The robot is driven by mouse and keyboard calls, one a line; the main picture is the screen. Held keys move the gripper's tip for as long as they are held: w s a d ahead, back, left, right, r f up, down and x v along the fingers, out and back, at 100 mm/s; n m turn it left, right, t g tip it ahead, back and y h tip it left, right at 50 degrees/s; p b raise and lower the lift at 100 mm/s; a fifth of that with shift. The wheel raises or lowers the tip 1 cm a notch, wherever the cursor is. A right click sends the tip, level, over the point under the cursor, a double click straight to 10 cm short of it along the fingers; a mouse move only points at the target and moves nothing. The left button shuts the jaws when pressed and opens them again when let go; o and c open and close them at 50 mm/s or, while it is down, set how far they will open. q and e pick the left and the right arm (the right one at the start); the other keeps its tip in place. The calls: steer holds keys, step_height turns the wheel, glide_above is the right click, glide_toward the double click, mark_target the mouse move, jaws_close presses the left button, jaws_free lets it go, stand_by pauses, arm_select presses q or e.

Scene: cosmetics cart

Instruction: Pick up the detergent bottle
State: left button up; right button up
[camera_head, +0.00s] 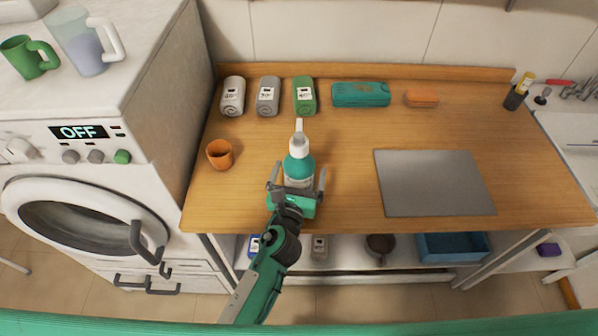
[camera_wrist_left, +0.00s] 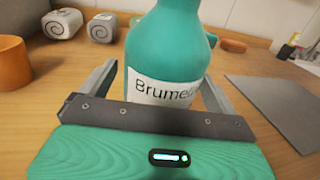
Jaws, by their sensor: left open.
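The detergent bottle (camera_head: 299,168) is teal with a white spray top and stands upright on the wooden counter (camera_head: 340,215). In the left wrist view the bottle (camera_wrist_left: 170,52) shows a white label reading "Brume", with its top cut off by the frame. My left gripper (camera_head: 297,180) is open, with one finger on each side of the bottle's lower part. In the left wrist view the left gripper (camera_wrist_left: 158,85) has visible gaps beside the bottle. Its palm hides the bottle's base. My right gripper is not in view.
An orange cup (camera_head: 220,154) stands left of the bottle. A grey board (camera_head: 434,183) lies to the right. A washing machine (camera_head: 84,215) stands at left.

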mark_target(297, 156)
arm_select(q)
steer(key=c, duration=1.5)
steer(key=shift+r+p, duration=0.4)
steer(key=shift+r, duration=0.45)
step_height(297, 156, up, 8)
steer(key=shift+f+p, duration=0.1)
steer(key=shift+p, duration=0.9)
step_height(297, 156, up, 10)
steer(key=shift+f, duration=0.1)
steer(key=shift+r, duration=0.4)
